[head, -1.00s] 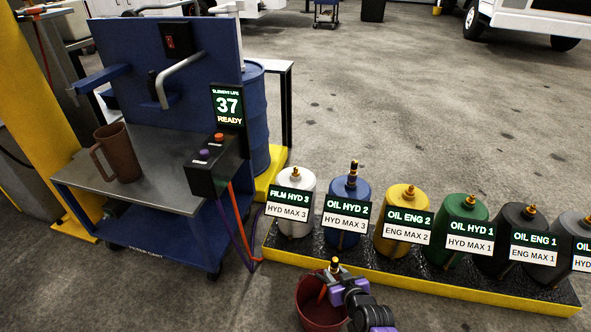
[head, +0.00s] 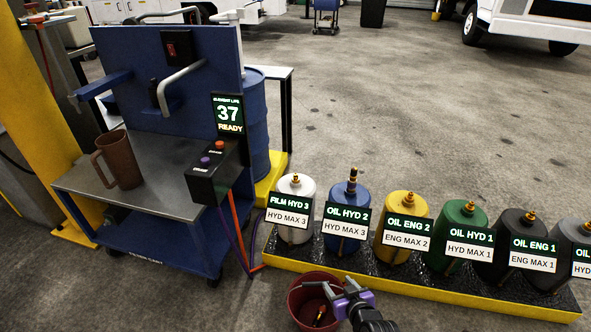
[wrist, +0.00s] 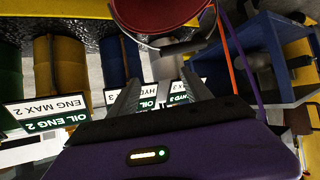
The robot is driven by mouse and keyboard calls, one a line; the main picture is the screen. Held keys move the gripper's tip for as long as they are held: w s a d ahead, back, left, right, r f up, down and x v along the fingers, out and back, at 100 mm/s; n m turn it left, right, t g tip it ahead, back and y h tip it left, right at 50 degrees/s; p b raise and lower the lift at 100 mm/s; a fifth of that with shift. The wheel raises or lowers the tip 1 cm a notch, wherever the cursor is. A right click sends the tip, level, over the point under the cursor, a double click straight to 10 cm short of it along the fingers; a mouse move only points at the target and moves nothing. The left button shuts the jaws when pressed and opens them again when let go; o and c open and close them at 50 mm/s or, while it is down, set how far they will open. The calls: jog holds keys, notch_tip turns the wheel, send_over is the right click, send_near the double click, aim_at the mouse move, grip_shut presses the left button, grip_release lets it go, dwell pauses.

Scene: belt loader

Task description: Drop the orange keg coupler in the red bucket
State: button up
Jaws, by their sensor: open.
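The red bucket (head: 294,305) stands on the floor at the bottom middle of the head view, in front of the yellow-edged tray. The orange keg coupler (head: 319,316), a small dark and orange piece, lies tilted inside the bucket, low down. My gripper (head: 323,288) is over the bucket's upper right rim, its fingers apart and empty, separate from the coupler. In the wrist view my gripper (wrist: 161,77) shows two spread fingers with nothing between them. The bucket (wrist: 165,14) is at the top there; the coupler cannot be made out in that view.
A black tray with a yellow edge (head: 420,285) holds several labelled canisters just behind the bucket. A blue cart (head: 150,235) with a brown mug (head: 118,160) stands at left. Purple and orange hoses hang from its control box (head: 215,172). Open floor lies behind the canisters.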

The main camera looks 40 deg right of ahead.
jog(key=p+v, duration=0.1)
jog(key=v, duration=0.3)
jog(key=shift+s+a+r, duration=0.15)
jog(key=shift+s+r, duration=0.1)
jog(key=shift+s, duration=0.05)
